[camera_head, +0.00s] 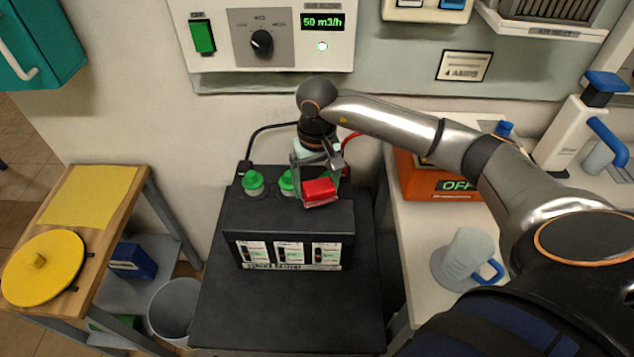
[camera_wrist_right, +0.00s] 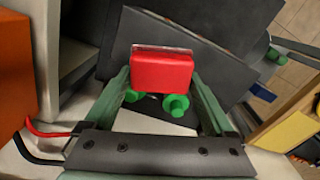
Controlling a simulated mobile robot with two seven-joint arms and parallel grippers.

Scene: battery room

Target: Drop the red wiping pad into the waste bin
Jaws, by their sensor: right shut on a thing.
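The red wiping pad (camera_head: 320,192) is held in my right gripper (camera_head: 316,172), above the right part of the black battery box. In the right wrist view the pad (camera_wrist_right: 162,70) sits between the two green fingers of the gripper (camera_wrist_right: 160,80), with the box behind it. A grey round bin (camera_head: 174,312), which looks like the waste bin, stands on the floor at the lower left, between the wooden table and the black stand. Its upper opening shows; it is well left of and below the pad. My left gripper is not in view.
The black battery box (camera_head: 285,222) with green caps (camera_head: 253,183) stands on a black stand (camera_head: 285,325). A wooden table (camera_head: 125,215) with a yellow lid (camera_head: 42,268) is left. An orange device (camera_head: 440,178) and a jug (camera_head: 465,258) stand on the right bench.

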